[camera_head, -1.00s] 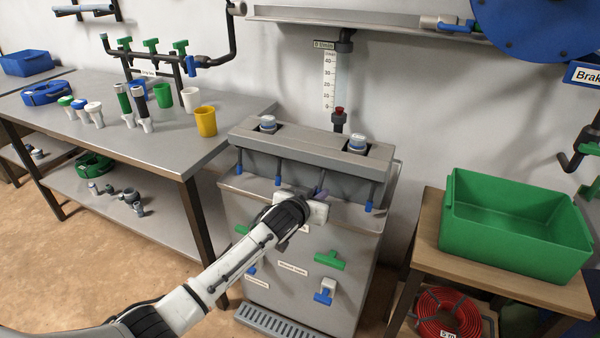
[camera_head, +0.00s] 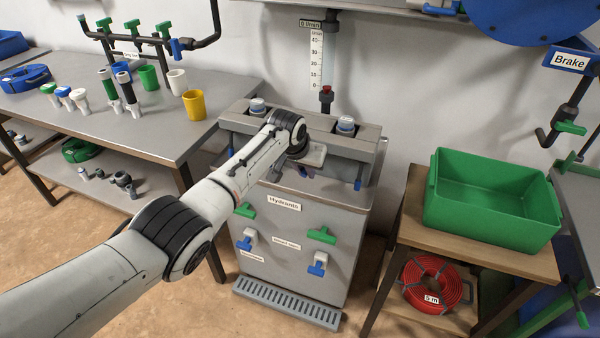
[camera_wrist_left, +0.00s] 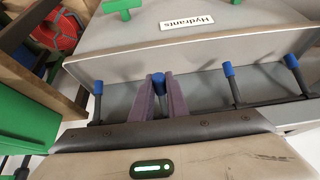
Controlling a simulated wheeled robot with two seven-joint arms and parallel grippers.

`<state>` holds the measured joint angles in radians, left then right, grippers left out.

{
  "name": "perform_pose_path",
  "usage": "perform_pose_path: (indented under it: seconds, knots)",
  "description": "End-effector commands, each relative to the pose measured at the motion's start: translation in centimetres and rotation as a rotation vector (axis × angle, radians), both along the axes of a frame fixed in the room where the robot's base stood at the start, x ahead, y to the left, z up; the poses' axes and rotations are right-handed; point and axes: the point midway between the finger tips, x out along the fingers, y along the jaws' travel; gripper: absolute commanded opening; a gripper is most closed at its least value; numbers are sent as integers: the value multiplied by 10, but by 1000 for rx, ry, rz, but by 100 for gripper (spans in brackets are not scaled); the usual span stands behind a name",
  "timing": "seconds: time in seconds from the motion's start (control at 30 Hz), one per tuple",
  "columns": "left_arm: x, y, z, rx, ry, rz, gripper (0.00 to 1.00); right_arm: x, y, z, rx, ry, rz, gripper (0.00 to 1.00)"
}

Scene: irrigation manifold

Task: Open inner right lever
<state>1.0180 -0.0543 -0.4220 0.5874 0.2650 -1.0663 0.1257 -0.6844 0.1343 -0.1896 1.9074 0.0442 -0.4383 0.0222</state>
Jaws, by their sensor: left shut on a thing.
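The grey hydrant cabinet (camera_head: 300,222) has a row of thin levers with blue tips under its top ledge. My left gripper (camera_head: 305,170) is at this row, right of the middle, and its body hides the lever there in the head view. In the left wrist view, which looks from the opposite side, the purple fingers of my left gripper (camera_wrist_left: 160,97) are shut around the inner right lever (camera_wrist_left: 158,78), its blue tip showing between them. The outer right lever (camera_head: 357,184) stands free to the right; it also shows in the left wrist view (camera_wrist_left: 97,87).
Two more levers (camera_wrist_left: 229,69) stand on the other side of the gripper. Green T-handles (camera_head: 322,235) and blue taps (camera_head: 317,264) stick out of the cabinet front. A green bin (camera_head: 490,205) stands on a wooden table at right. A metal bench (camera_head: 140,125) is at left.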

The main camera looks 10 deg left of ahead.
Motion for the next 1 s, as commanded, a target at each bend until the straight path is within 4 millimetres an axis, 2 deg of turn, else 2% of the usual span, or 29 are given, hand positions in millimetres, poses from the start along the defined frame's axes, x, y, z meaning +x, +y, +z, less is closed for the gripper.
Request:
perform_pose_path:
  seconds: [0.7, 0.73, 0.83, 1.0]
  knots:
    - [-2, -2, 5, 5, 58, -1, 0, 0, 2, -1, 1, -2, 5, 31]
    - [-2, -2, 5, 5, 58, -1, 15, 0, 2, -1, 1, -2, 5, 31]
    - [-2, -2, 6, 5, 56, -1, 32, 0, 3, -1, 1, -2, 6, 31]
    - [-1, -1, 5, 6, 56, 0, 33, 0, 3, -1, 2, -2, 5, 31]
